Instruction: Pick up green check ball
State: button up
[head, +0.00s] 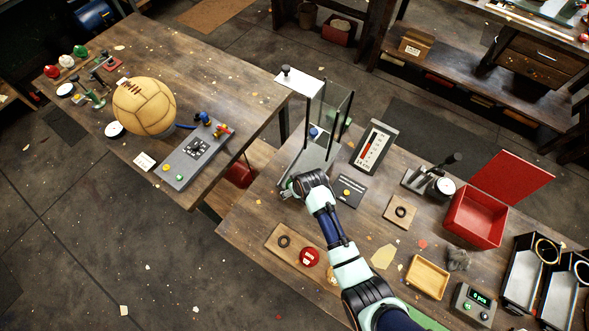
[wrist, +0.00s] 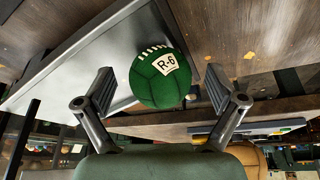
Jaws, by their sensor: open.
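A green stitched ball (wrist: 160,80) with a white R-6 label fills the middle of the wrist view. It appears between the two open fingers of my gripper (wrist: 160,88), with a gap on each side; how far beyond the fingertips it is, I cannot tell. In the head view my gripper (head: 293,187) is low at the front edge of a grey device base (head: 318,160) on the right table, and hides most of whatever is under it. Another small green ball (head: 79,50) sits on the left table.
Glass panels (head: 337,105) stand upright behind my gripper. A gauge (head: 374,147) and a dark button panel (head: 347,191) lie to its right. A red ball (head: 309,257) sits on a wooden plate nearer the front. A large tan ball (head: 145,105) is on the left table.

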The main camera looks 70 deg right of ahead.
jog(key=c, duration=1.4)
notch_tip(320, 180, up, 20)
jog(key=p, duration=0.3)
